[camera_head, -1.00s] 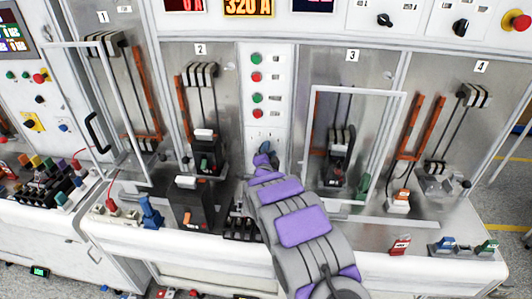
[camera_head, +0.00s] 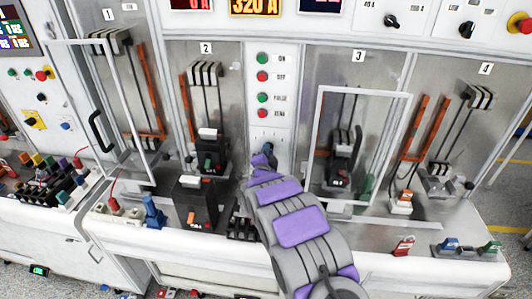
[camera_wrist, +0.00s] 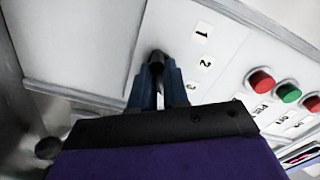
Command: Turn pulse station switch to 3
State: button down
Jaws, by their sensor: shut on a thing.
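The pulse station switch is a small dark knob (camera_wrist: 157,57) on a white panel, seen in the wrist view. Labels 1 (camera_wrist: 203,31), 2 (camera_wrist: 206,62) and 3 (camera_wrist: 191,86) stand to its right, the 3 partly hidden by a finger. My gripper (camera_wrist: 159,74) has its blue fingers shut on the knob. Which number the knob points to cannot be told, as the fingers cover most of it. In the head view my gripper (camera_head: 267,150) is at the lower part of the white column between bays 2 and 3, hiding the switch.
Above the switch, the column carries green and red buttons, including a green pulse button (camera_head: 263,98). Bay 2 holds a black breaker (camera_head: 211,152) at left. Bay 3 has a white-framed clear door (camera_head: 408,130) at right. A white ledge (camera_head: 375,255) runs below.

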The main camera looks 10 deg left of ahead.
jog(key=shift+d+n, duration=0.2)
jog(key=shift+n, duration=0.1)
jog(key=shift+a+n+p, duration=0.1)
jog(key=shift+n+p, duration=2.1)
jog(key=shift+n, duration=1.3)
jog(key=c, duration=1.1)
grip_release()
jog(key=shift+w+f, duration=0.1)
jog(key=shift+w, duration=0.05)
jog(key=shift+a, duration=0.1)
jog(key=s, duration=1.7)
jog(key=shift+s+a, duration=0.25)
jog(key=shift+a, duration=0.05)
